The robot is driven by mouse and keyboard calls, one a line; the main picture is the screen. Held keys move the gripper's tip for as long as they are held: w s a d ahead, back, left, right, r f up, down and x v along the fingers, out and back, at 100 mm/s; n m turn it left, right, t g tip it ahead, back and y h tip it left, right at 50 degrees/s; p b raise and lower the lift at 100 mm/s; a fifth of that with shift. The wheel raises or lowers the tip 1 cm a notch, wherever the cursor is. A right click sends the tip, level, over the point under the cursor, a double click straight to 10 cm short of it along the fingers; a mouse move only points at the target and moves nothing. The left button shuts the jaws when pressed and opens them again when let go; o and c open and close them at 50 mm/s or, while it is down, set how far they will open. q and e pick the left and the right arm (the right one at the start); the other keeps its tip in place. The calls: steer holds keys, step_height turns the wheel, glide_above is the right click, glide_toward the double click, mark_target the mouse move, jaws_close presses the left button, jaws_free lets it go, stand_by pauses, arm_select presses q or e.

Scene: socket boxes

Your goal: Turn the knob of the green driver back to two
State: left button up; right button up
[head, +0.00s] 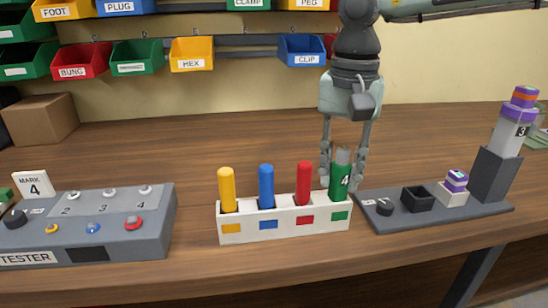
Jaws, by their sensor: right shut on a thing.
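The green driver (340,181) stands upright at the right end of a white rack (266,226), above a green label. Its grey knob (344,156) is on top, and a white 4 is marked on its side. My right gripper (344,180) comes down from above with its fingers on either side of the green driver, shut on it. A yellow driver (227,188), a blue driver (266,185) and a red driver (303,182) stand in the same rack to its left. My left gripper is not in view.
A grey tester box (150,230) with a "MARK 4" card (35,184) stands at the left. A dark base (430,217) with a knob, a black box and a tower (500,165) stands at the right. A cardboard box (38,122) and labelled bins (192,53) are behind.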

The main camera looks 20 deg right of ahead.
mark_target(344, 149)
steer(key=n, duration=0.2)
steer(key=shift+r+n+p, duration=0.1)
steer(key=shift+n+p, duration=0.25)
steer(key=shift+n, duration=0.05)
steer(key=n, duration=0.2)
steer(key=shift+n, duration=0.3)
steer(key=o, duration=1.1)
steer(key=shift+o, duration=0.2)
steer(key=shift+r+p, duration=0.55)
steer(key=shift+r, duration=2.9)
